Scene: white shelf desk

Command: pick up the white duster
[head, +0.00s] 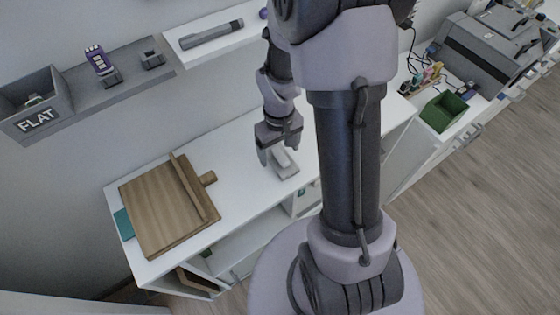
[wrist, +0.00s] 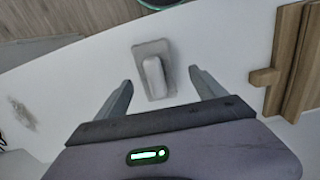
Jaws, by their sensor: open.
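The white duster (wrist: 154,76) lies on the white desk top. It has a pale raised grip on a flat grey base. In the wrist view it lies a little beyond and between the fingertips of my gripper (wrist: 158,80), apart from both. In the head view the duster (head: 286,163) shows just below my gripper (head: 278,156), partly covered by it. My gripper is open and empty, and points down at the desk. I cannot tell the exact height gap between fingertips and duster.
A wooden board (head: 155,212) with a raised strip lies left on the white desk (head: 235,150). Wall shelves above hold a grey bin (head: 35,105) marked FLAT and a grey cylinder (head: 212,35). A green box (head: 443,111) stands right. A grey smudge (wrist: 22,115) marks the desk.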

